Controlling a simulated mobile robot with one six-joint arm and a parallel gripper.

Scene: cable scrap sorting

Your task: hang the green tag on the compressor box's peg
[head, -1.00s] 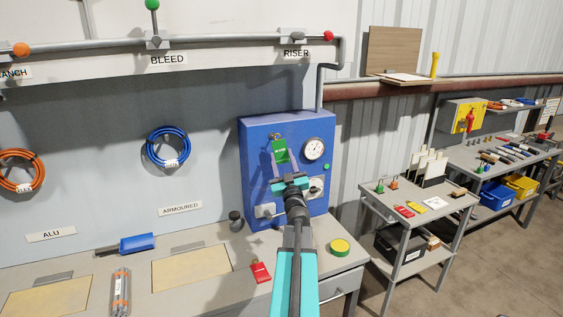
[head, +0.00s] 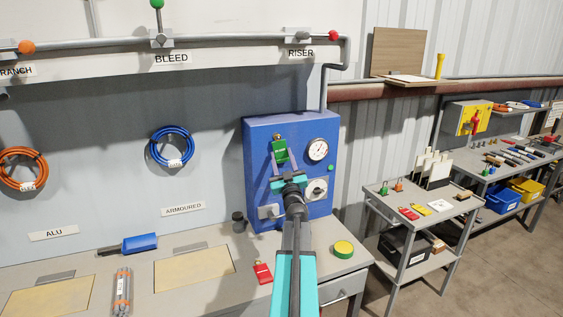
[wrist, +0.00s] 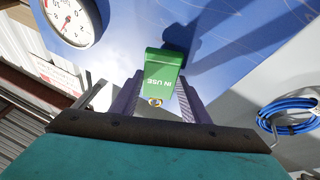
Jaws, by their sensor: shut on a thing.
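The green tag (head: 280,151), marked IN USE in the wrist view (wrist: 165,74), is in front of the blue compressor box's (head: 257,145) front face, left of the gauge. My gripper (head: 284,160) is shut on the tag, with a finger on each side of it in the wrist view (wrist: 156,95). A small brass ring shows at one end of the tag. The tag's shadow falls on the blue face close by; I cannot tell whether they touch. I cannot make out the peg clearly; the tag and gripper may hide it.
A dial gauge (head: 318,149) and a round-knobbed switch plate (head: 316,189) sit on the box, right of my gripper. A red tag (head: 263,273) and a yellow-green round object (head: 343,249) lie on the bench below. Blue cable (head: 171,146) hangs at left.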

